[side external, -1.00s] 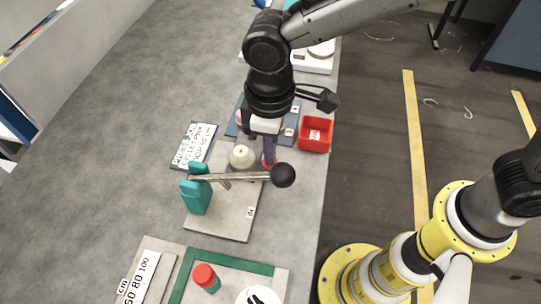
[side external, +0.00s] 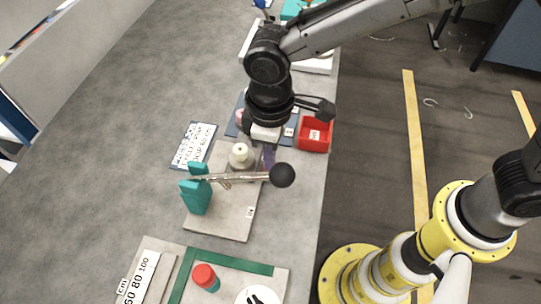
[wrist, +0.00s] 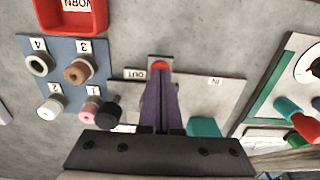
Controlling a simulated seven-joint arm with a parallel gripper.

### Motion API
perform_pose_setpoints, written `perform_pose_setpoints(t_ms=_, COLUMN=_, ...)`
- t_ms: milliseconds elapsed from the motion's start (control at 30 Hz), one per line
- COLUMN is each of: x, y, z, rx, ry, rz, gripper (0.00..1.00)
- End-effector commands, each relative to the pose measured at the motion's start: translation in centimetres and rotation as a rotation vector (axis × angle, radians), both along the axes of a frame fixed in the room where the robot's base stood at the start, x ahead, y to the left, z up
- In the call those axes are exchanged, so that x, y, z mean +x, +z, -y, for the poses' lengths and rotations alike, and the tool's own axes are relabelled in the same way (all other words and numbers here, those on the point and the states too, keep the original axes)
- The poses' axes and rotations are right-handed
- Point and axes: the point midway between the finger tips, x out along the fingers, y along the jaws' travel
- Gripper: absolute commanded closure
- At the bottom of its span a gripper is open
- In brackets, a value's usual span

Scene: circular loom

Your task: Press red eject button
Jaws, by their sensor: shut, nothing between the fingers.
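The red button (wrist: 160,65) sits on a small grey mount beside the OUT label, at the far edge of the grey loom plate (wrist: 215,95). My gripper (wrist: 160,88) points down at it with shut purple fingers. In the wrist view the fingertips overlap the near side of the button; I cannot tell whether they touch it. In the side view my gripper (side external: 268,158) is behind the lever (side external: 235,178) with its black ball (side external: 282,175), and the button is hidden there. The teal lever bracket (side external: 196,192) stands at the left of the plate.
A red bin (side external: 314,134) stands behind the plate, beside a blue board (wrist: 62,75) with several numbered spools. A green-edged board with a red-topped cylinder (side external: 204,276) lies in front.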

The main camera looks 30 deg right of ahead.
Motion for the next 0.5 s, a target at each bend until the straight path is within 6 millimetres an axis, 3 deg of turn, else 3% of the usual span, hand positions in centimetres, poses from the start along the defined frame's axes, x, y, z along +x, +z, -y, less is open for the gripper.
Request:
perform_pose_setpoints(t_ms=33, x=-0.2, y=-1.0, z=0.2, rx=-0.011, ry=0.000, rz=-0.011, gripper=1.00)
perform_pose_setpoints(t_ms=200, x=-0.2, y=-0.8, z=0.2, rx=-0.011, ry=0.000, rz=-0.011, gripper=1.00)
perform_pose_setpoints(t_ms=500, x=-0.1, y=2.4, z=0.1, rx=-0.007, ry=0.000, rz=-0.007, gripper=1.00)
